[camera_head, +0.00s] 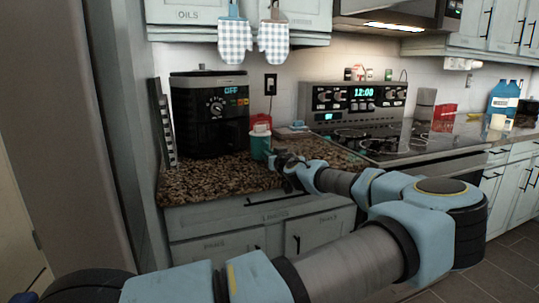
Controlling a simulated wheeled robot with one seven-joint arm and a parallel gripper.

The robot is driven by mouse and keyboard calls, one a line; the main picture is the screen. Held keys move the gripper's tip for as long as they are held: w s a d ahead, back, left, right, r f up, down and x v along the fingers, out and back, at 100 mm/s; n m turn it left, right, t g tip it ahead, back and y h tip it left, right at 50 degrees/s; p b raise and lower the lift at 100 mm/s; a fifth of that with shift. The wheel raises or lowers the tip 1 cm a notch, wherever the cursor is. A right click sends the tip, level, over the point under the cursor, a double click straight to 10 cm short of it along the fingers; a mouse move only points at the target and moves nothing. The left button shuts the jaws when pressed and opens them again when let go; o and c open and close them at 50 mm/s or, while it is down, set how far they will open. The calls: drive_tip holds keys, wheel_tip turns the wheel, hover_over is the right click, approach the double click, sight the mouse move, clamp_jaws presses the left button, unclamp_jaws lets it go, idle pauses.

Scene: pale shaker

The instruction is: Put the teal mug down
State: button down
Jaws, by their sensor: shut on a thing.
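The teal mug (260,147) is at the end of my arm, over the speckled brown countertop (205,185) just right of the black coffee maker. It looks upright. My gripper (274,158) is shut on the mug from its right side. The fingers are small and dark in this view, and where they meet the mug is partly hidden. I cannot tell whether the mug's base touches the counter or is slightly above it.
The black coffee maker (209,112) stands close on the left. A red and white item (261,122) is behind the mug. The stove (385,137) is to the right. Bare counter lies in front of the coffee maker. Oven mitts (273,42) hang above.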

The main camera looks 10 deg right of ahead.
drive_tip(key=c, duration=0.9)
unclamp_jaws()
drive_tip(key=shift+f, duration=0.1)
drive_tip(key=shift+o, duration=0.2)
drive_tip(key=shift+s, duration=0.1)
